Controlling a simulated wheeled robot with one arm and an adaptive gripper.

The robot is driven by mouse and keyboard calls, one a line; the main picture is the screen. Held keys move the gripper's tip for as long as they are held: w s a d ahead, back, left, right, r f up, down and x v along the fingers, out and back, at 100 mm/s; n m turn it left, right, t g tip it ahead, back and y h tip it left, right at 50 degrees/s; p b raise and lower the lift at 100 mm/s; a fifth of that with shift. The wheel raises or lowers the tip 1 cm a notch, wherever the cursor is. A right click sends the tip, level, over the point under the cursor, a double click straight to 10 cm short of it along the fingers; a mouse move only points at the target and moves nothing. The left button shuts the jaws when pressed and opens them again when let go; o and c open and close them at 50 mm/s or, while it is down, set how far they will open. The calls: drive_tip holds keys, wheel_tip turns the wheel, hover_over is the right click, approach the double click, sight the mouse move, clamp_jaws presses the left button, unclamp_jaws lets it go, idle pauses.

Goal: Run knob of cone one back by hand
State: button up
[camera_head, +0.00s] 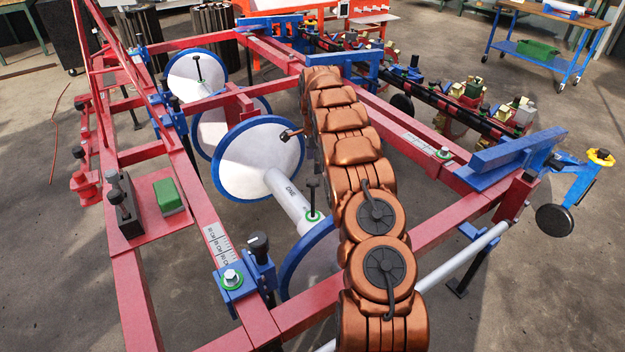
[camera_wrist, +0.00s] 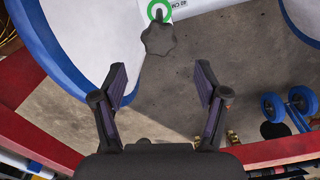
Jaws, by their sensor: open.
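Cone one is a white shaft (camera_head: 287,196) marked "ONE" with blue-rimmed white discs (camera_head: 255,160). Its black knob (camera_head: 313,184) stands on a thin stem above a green ring (camera_head: 314,216) on the shaft. In the wrist view the lobed knob (camera_wrist: 159,38) is at top centre, with the green ring (camera_wrist: 159,11) just above it. My gripper (camera_wrist: 161,78) is open and empty. Its fingers point toward the knob from below in that view, and the knob lies beyond the fingertips, apart from them.
Red frame rails (camera_head: 190,205) surround the cone. A blue bracket with a black knob (camera_head: 258,245) sits on the near rail. A green block (camera_head: 168,196) lies on a red plate at left. A blue-rimmed disc (camera_wrist: 70,40) borders the wrist view's left side.

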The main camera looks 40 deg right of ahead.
sight(314, 180)
wheel_tip(314, 180, down, 7)
drive_tip(key=shift+f+b, duration=0.15)
drive_tip(key=shift+b, duration=0.2)
drive_tip(key=c, duration=1.2)
